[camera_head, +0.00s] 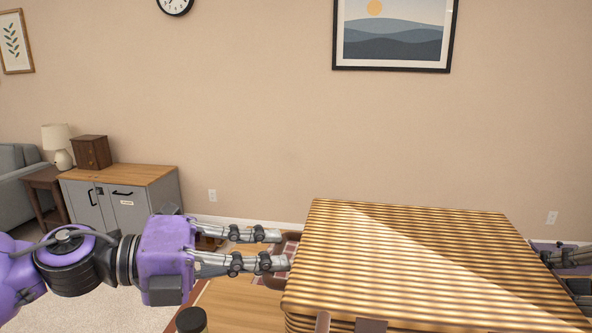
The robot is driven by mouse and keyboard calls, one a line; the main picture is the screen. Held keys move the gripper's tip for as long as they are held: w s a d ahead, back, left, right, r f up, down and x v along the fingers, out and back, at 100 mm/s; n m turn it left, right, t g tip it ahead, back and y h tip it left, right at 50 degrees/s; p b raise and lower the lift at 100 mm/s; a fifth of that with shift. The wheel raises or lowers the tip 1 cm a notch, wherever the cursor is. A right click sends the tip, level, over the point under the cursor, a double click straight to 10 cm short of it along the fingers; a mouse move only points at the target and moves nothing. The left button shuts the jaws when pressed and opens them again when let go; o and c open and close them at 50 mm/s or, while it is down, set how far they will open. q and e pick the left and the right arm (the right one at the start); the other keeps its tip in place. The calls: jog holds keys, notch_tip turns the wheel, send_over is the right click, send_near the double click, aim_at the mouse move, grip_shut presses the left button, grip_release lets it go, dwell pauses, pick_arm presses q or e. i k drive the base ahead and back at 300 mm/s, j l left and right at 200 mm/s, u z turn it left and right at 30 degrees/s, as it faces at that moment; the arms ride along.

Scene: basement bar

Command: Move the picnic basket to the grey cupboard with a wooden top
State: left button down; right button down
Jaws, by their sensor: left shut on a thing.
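The picnic basket (420,260), brown-striped like wicker, fills the lower right of the head view, close to me. My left gripper (283,249) comes in from the left and is shut on the brown handle at the basket's left side. The fingers partly hide this handle. My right gripper (568,270) shows only in part at the right edge, beside the basket's right side; I cannot tell whether it grips anything. The grey cupboard (130,208) with a wooden top stands at the far left against the wall, with black handles on its front.
A small dark wooden box (92,152) sits on the left part of the cupboard top; the right part is clear. A lamp (58,147) on a side table (45,182) and a grey sofa (20,180) are further left. A dark-lidded jar (191,320) stands at the bottom, below my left gripper.

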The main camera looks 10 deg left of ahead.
aim_at(138, 173)
jog(key=k+j, duration=0.1)
jog(key=j, duration=2.05)
jog(key=i+j, duration=0.1)
jog(key=j, duration=0.25)
jog(key=i+j, duration=0.1)
jog(key=j, duration=0.3)
jog(key=i+j, duration=0.15)
jog(key=j, duration=0.2)
jog(key=i+j, duration=0.1)
jog(key=j, duration=0.3)
